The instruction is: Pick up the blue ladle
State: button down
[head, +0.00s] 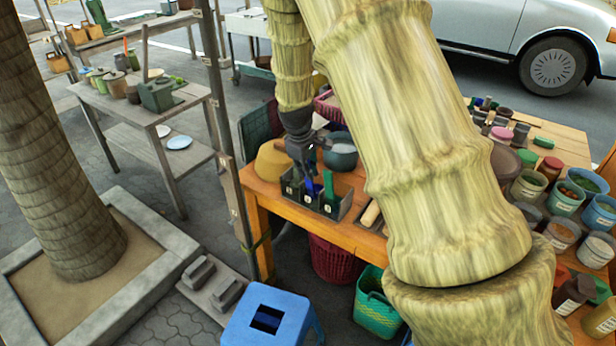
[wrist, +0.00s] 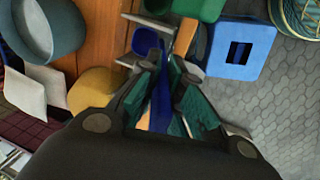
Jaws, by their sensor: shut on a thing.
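The blue ladle (head: 310,186) shows as a narrow blue strip just below my gripper (head: 304,165) in the head view, over the dark caddy (head: 346,209) at the table's left end. In the wrist view my gripper (wrist: 167,78) has its fingers closed around the blue handle (wrist: 161,108), and a round blue part (wrist: 146,42) shows past the fingertips. I cannot tell whether the ladle's lower end is inside the caddy or clear of it. My arm hides part of the table in the head view.
A green utensil (head: 329,185) stands in the caddy beside the ladle. A yellow bowl (head: 272,160) and a grey-blue bowl (head: 341,157) are close by. A blue stool (head: 262,318) and a green basket (head: 375,310) stand on the floor in front.

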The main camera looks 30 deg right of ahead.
jog(key=v, duration=0.2)
jog(key=d+b+v, duration=0.1)
jog(key=v, duration=0.5)
jog(key=shift+w+d+r+b, duration=0.3)
jog(key=shift+r, duration=0.05)
jog(key=c, duration=2.1)
grip_release()
grip_shut()
